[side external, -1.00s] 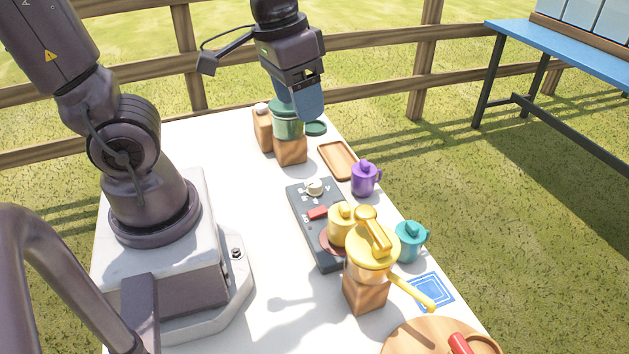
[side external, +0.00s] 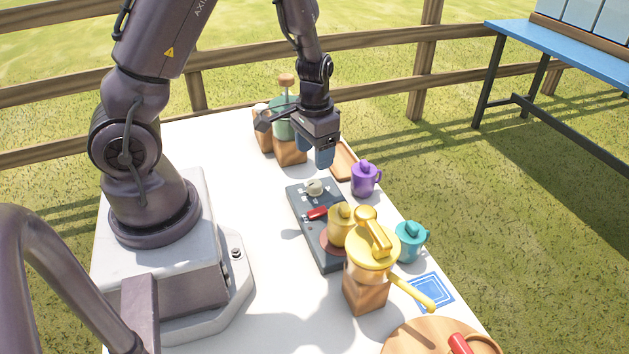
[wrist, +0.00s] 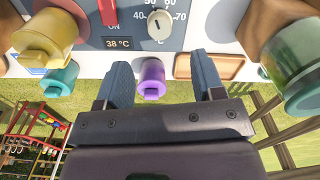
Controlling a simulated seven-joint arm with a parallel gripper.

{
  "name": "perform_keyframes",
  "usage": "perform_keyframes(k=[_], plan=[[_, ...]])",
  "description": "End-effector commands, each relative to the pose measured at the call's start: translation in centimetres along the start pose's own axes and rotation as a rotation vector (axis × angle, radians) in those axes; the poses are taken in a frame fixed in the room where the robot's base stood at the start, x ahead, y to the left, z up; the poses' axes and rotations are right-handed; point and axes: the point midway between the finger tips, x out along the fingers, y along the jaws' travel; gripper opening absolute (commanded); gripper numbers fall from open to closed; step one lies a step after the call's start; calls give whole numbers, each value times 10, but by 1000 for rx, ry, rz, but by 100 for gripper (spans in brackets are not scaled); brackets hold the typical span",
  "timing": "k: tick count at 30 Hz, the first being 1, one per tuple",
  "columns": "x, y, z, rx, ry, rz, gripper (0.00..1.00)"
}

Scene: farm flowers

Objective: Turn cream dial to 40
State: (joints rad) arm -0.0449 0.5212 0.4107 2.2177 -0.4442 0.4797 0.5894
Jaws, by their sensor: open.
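The cream dial (side external: 314,187) sits near the far end of a dark grey control panel (side external: 329,258). In the wrist view the dial (wrist: 160,25) has a scale around it with 40, 50, 60 and 70 legible; I cannot tell for certain which mark it points to. A small display (wrist: 118,43) on the panel reads 38 °C. My gripper (side external: 324,157) is open and empty, above and slightly behind the dial, apart from it. In the wrist view its blue fingers (wrist: 163,76) are spread, with the dial beyond their tips.
A purple cup (side external: 365,178) stands right of the dial. A green-topped wooden grinder (side external: 290,150) and wooden tray (side external: 343,162) are behind. A yellow-topped grinder (side external: 367,284) and teal cup (side external: 410,241) stand in front.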

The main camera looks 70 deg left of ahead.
Motion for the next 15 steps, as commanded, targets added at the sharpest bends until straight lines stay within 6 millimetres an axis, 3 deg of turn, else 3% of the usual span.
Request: perform_keyframes(k=[6,15], plan=[[47,-1,1,-3,-5,0,62],[80,0,0,-2,-1,1,62]])
